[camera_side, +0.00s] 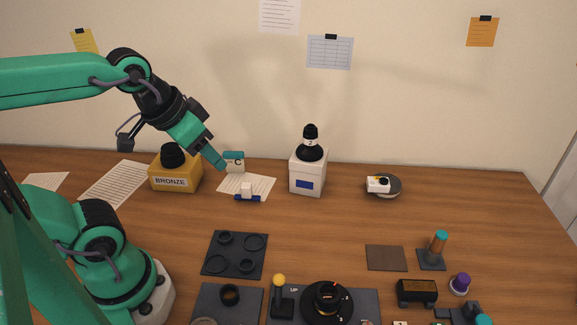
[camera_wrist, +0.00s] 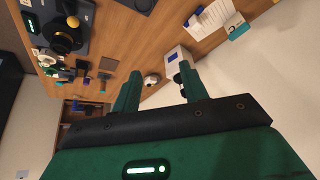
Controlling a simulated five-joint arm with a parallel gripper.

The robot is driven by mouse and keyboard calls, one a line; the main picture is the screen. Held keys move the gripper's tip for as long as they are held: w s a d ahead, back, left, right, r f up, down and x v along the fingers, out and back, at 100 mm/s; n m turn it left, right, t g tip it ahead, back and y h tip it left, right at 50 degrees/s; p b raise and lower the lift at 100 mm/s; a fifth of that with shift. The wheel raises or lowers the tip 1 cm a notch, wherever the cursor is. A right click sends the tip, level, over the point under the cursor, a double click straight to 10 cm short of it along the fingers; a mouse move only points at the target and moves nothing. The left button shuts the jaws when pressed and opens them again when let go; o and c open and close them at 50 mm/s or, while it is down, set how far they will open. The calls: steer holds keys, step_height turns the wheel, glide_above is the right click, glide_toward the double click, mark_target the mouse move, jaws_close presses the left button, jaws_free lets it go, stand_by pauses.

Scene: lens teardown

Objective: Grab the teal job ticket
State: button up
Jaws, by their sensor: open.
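The teal job ticket (camera_side: 235,165) is a small white card with a teal top band and a letter C. It stands upright at the back edge of a paper sheet, left of the white box. In the wrist view its teal part (camera_wrist: 239,31) shows at the upper right, outside the span of the fingers. My gripper (camera_side: 221,164) points down and to the right, its tip just left of the ticket in the side view; I cannot tell whether they touch. In the wrist view my gripper (camera_wrist: 158,84) has two green fingers spread apart with nothing between them.
A yellow BRONZE box (camera_side: 175,177) with a black knob stands left of the ticket. A white block on a blue base (camera_side: 247,193) sits in front. Trays and fixtures fill the front.

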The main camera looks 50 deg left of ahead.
steer(key=m+g, duration=0.6)
steer(key=m, duration=0.2)
glide_above(231, 153)
step_height(231, 153, down, 14)
steer(key=shift+d+f, duration=0.15)
steer(key=shift+f, duration=0.05)
steer(key=shift+w+a+f, duration=0.1)
steer(key=shift+a+f, duration=0.1)
steer(key=shift+f, duration=0.05)
steer(key=shift+f, duration=0.1)
steer(key=shift+f, duration=1.2)
steer(key=shift+f, duration=0.1)
